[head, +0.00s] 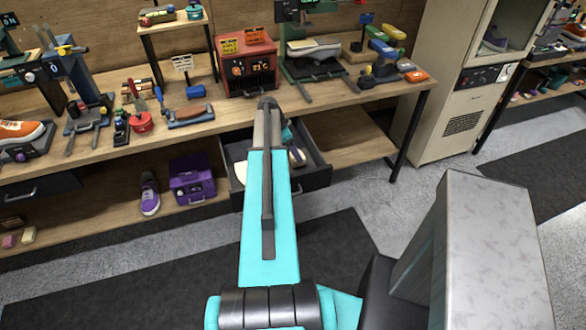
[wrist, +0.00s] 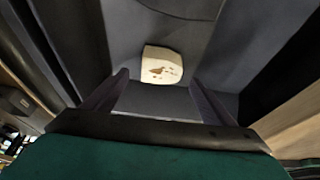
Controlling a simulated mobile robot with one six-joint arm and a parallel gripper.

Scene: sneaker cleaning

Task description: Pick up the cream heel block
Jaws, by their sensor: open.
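A cream block with brown marks (wrist: 162,66), matching the cream heel block, lies on the dark floor of the open drawer in the wrist view. A cream surface (head: 241,172) also shows in the drawer in the head view, partly hidden by my arm. My gripper (wrist: 160,80) is open and empty. Its two dark fingers point toward the block, one to each side of it in the picture, and the block appears just beyond the fingertips. In the head view my teal arm reaches over the drawer and hides most of the gripper.
The drawer (head: 318,180) is pulled out under the workbench (head: 345,98). A purple case (head: 192,180) and a purple shoe (head: 150,194) stand on the lower shelf at left. Another small cream block (head: 29,235) lies far left. Tools crowd the bench top. Drawer walls flank the gripper.

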